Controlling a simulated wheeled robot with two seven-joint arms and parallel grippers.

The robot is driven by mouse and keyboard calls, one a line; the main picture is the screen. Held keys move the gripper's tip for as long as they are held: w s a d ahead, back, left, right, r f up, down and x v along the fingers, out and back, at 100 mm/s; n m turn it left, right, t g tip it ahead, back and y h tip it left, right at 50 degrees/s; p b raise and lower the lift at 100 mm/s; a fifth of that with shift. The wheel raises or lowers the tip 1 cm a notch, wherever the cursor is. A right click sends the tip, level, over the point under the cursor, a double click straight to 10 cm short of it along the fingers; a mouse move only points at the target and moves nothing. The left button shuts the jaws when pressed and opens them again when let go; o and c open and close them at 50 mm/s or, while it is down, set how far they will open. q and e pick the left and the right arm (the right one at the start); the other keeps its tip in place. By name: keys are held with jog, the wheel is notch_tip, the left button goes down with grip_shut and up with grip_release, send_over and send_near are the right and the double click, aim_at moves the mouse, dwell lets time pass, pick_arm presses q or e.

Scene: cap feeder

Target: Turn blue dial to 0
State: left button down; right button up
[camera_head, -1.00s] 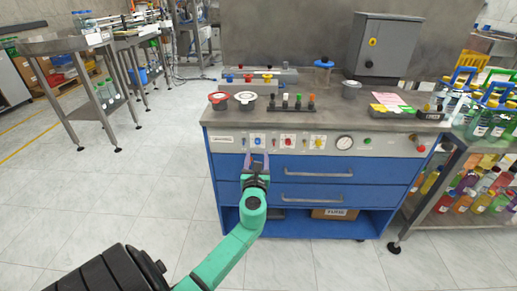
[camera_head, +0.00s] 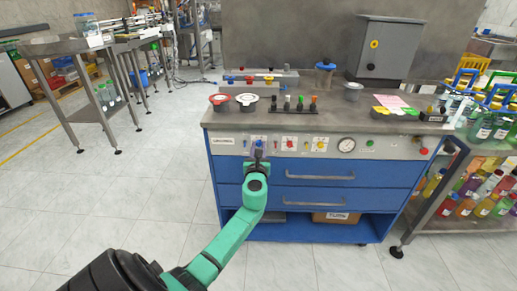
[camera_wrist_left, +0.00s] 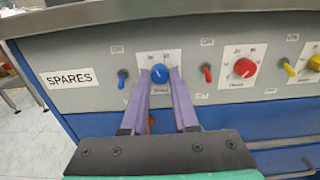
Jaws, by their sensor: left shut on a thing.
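The blue dial (camera_wrist_left: 159,71) sits on a white scale plate on the grey front panel, left of the red dial (camera_wrist_left: 244,68). It also shows in the head view (camera_head: 259,144). My left gripper (camera_wrist_left: 159,74) has its two purple fingers on either side of the blue dial and is shut on it. In the head view, my left gripper (camera_head: 258,152) is up against the panel. The dial's pointer and the 0 mark are too small or hidden to read. My right gripper is not in view.
A blue toggle switch (camera_wrist_left: 122,74) is close left of the fingers, and a red toggle switch (camera_wrist_left: 207,73) is to the right. A yellow dial (camera_wrist_left: 314,62) is further right. Blue drawers (camera_head: 320,172) are below the panel.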

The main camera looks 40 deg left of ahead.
pick_arm(q)
jog(key=shift+f, duration=0.1)
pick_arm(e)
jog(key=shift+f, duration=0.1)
